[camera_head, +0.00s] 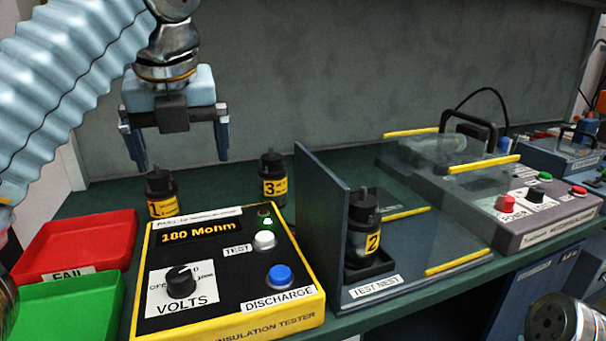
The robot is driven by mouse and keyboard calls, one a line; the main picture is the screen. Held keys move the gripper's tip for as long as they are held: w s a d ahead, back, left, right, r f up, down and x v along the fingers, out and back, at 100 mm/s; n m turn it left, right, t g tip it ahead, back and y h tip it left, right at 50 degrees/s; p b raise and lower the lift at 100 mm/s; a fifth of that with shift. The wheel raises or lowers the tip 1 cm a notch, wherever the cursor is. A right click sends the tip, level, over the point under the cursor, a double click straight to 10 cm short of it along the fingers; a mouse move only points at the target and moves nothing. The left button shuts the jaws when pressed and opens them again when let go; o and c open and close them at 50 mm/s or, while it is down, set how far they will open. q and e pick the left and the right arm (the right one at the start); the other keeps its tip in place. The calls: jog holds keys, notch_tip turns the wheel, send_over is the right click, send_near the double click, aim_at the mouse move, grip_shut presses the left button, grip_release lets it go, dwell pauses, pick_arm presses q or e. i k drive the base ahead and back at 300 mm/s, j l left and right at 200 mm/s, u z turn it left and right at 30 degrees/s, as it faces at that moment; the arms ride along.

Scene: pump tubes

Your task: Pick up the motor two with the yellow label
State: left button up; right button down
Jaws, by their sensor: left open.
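Motor two (364,230) is a dark cylinder with a yellow label marked 2. It stands upright in the test nest (388,290), on a black seat beside the nest's dark upright panel. My left gripper (180,160) is open and empty. Its fingers point down above the back left of the bench, near motor one and well to the left of motor two. A metal part of my right arm shows at the lower right edge, but its gripper fingers are not in view.
Motor one (161,192) and motor three (272,178) stand behind the yellow insulation tester (229,264), which reads 180 Mohm. Red (78,243) and green (66,308) trays lie at left. A clear cover with yellow edges and a grey tester (512,200) stand right of the nest.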

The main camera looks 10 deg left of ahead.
aim_at(365, 218)
jog(key=k+l, duration=0.8)
